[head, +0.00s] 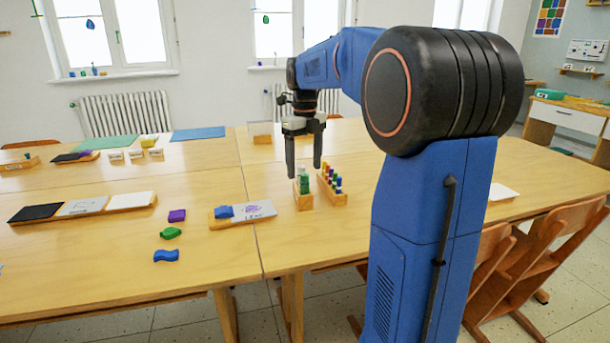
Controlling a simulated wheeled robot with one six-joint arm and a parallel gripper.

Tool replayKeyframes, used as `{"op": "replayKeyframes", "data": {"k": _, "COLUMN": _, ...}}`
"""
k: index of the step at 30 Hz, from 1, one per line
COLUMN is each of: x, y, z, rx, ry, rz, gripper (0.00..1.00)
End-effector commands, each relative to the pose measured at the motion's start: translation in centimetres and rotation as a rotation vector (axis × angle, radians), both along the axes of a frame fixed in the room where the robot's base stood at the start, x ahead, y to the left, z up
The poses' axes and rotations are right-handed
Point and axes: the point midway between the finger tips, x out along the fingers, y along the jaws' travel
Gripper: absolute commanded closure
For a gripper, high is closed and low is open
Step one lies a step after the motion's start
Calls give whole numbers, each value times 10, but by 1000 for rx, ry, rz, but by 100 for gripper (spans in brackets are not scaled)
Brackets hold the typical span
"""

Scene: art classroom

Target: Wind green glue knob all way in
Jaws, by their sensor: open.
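A small green item (304,185), which looks like the green glue stick, stands upright in a wooden holder (304,202) near the middle of the table. Its knob is too small to make out. My gripper (304,172) points down with its two fingers apart, open. The left finger reaches down beside the green item's upper left, and the right finger hangs to its upper right. I cannot tell whether either finger touches it.
A wooden rack of several coloured sticks (333,187) stands close on the right. A wooden board with a blue piece and a drawn card (243,215) lies to the left. Purple (177,216), green (170,233) and blue (166,256) pieces lie further left. Chairs (535,262) stand at the right.

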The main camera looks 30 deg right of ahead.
Motion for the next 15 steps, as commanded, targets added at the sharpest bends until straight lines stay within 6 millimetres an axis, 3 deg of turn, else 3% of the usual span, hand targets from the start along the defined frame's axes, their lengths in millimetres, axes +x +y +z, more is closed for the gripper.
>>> {"op": "replayKeyframes", "data": {"k": 15, "x": 0, "y": 0, "z": -9, "rx": 0, "ry": 1, "rz": 0, "gripper": 30}}
